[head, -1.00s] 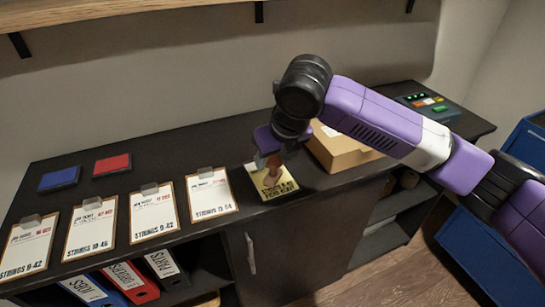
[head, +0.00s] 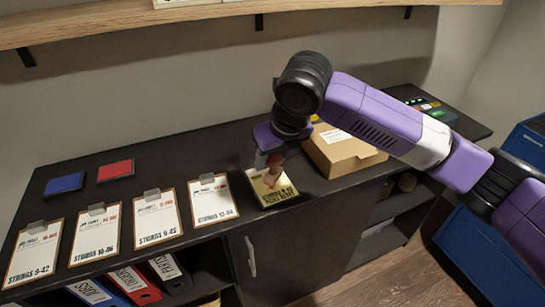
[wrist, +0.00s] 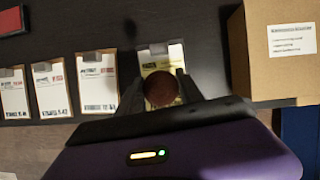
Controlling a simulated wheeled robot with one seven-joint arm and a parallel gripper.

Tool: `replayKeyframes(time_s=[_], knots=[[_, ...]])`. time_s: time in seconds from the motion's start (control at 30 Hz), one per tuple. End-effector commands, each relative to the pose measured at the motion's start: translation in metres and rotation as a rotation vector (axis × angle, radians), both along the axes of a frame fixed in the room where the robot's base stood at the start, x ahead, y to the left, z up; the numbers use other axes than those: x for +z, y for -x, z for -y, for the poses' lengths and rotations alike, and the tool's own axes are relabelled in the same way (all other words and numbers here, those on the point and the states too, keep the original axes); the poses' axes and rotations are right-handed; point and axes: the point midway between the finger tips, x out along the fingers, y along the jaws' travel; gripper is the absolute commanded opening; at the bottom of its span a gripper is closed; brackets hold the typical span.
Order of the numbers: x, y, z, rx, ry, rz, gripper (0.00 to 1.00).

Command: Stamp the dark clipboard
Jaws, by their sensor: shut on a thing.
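My gripper (wrist: 160,92) is shut on a stamp with a round reddish-brown handle (wrist: 160,88). The handle also shows in the head view (head: 273,174). Below it lies a clipboard with a yellow sheet (head: 284,194), its grey clip (wrist: 158,48) at the far end in the wrist view. Its board blends into the dark counter, so its edge is hard to make out. The stamp stands over the sheet; I cannot tell whether its hidden face touches the paper.
Several brown clipboards with white sheets (head: 212,200) lie in a row to the left on the black counter (head: 190,150). Blue (head: 64,183) and red (head: 115,170) ink pads lie behind them. A cardboard box (head: 340,150) stands close to the right of my gripper.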

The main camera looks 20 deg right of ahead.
Motion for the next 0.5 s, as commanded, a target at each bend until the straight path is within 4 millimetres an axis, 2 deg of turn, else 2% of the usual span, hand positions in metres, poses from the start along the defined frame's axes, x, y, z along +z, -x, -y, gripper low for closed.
replayKeyframes(time_s=[0.03, 0.5], knots=[[0.008, 0.000, 0.000, 0.000, 0.000, 0.001, 0.18], [0.040, 0.000, 0.000, 0.001, -0.001, 0.002, 0.18]])
